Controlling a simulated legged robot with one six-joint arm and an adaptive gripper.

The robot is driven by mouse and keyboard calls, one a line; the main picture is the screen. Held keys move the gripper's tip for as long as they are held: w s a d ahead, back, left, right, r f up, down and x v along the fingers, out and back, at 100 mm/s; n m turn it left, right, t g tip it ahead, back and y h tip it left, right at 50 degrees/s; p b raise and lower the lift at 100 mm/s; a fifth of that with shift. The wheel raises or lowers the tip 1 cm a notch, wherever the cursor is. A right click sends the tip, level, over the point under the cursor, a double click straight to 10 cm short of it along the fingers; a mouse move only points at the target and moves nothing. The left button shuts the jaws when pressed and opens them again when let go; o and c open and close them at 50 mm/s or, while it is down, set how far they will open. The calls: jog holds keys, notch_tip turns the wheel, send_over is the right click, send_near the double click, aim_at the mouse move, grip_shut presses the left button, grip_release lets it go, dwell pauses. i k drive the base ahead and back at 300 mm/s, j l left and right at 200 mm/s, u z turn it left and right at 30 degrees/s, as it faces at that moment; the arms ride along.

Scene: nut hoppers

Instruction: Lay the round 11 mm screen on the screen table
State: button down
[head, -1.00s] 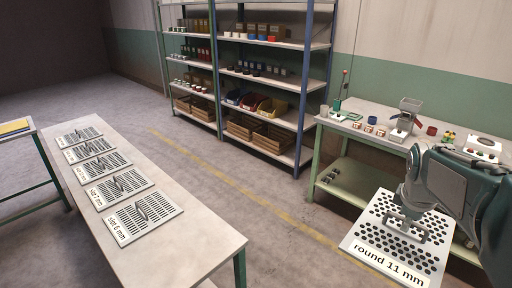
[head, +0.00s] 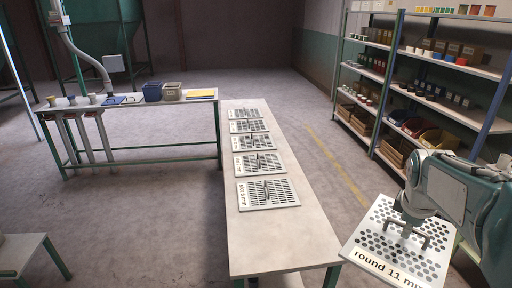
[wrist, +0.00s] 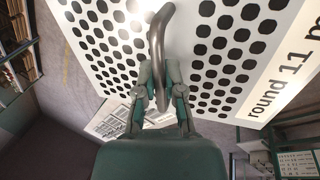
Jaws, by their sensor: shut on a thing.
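The round 11 mm screen (head: 385,242) is a white square plate with round black holes, labelled "round 11 mm". It hangs in the air at the lower right of the head view, right of the long table. In the wrist view the screen (wrist: 222,62) fills the upper part. My gripper (wrist: 160,82) is shut on the screen's grey bar handle (wrist: 158,32). In the head view my gripper (head: 411,218) is above the plate. A long pale table (head: 285,240) bears several slotted screens (head: 268,193) in a row; its near end is bare. No label marks it as the screen table.
A side bench (head: 190,98) at the back left bears a blue bin (head: 152,92), a grey bin and small cups. A low table (head: 18,250) shows at the lower left. Shelving (head: 400,70) stands at the right. Open floor lies left of the long table.

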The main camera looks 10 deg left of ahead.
aim_at(277, 236)
jog(key=i+l+u, duration=0.1)
jog(key=u, duration=0.35)
jog(key=l+u, duration=0.4)
jog(key=i+l+u, duration=0.1)
jog(key=u, duration=0.35)
jog(key=l+u, duration=0.3)
jog(key=l, duration=0.2)
